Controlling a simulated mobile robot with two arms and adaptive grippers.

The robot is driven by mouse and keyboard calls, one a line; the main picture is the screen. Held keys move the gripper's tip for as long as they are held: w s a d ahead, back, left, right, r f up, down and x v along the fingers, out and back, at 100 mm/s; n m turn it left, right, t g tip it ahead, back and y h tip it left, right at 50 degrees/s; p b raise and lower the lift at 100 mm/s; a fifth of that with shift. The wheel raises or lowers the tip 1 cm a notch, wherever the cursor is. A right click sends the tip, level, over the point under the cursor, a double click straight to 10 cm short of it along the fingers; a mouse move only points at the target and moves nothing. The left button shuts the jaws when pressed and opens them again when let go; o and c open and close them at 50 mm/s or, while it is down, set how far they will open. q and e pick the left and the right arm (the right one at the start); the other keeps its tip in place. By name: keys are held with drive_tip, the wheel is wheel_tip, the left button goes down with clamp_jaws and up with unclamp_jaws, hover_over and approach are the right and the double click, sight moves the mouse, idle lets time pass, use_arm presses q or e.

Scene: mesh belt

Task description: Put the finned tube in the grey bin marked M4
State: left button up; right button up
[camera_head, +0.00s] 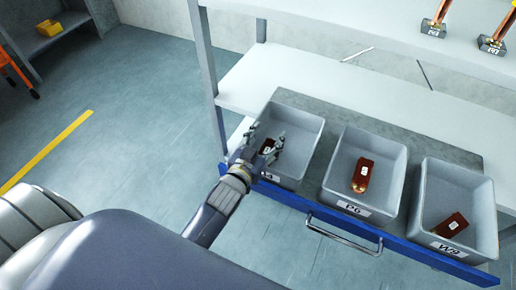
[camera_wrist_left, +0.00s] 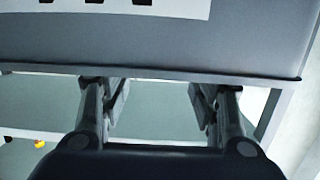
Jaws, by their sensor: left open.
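My left gripper (camera_head: 268,145) is open, with its fingers at the front part of the left grey bin (camera_head: 308,128). That bin's label (camera_head: 266,178) is mostly hidden by my wrist; a mark like a 4 shows. My right gripper is not in view.
Bins marked P6 (camera_head: 337,184) and W9 (camera_head: 430,226) stand to the right, each holding a brown tagged piece. They sit at a blue drawer front (camera_head: 390,243) with a handle (camera_head: 343,236). Copper tubes on stands (camera_head: 436,22) are on the upper shelf, above a pale lower shelf (camera_head: 370,95).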

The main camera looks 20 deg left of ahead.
use_arm(q)
drive_tip(key=s+r, duration=0.1)
drive_tip(key=s, duration=1)
drive_tip(key=shift+s+a+r+b, duration=0.25)
drive_tip(key=shift+s+r+b, duration=0.05)
drive_tip(key=shift+s+r, duration=0.1)
drive_tip(key=shift+f, duration=0.1)
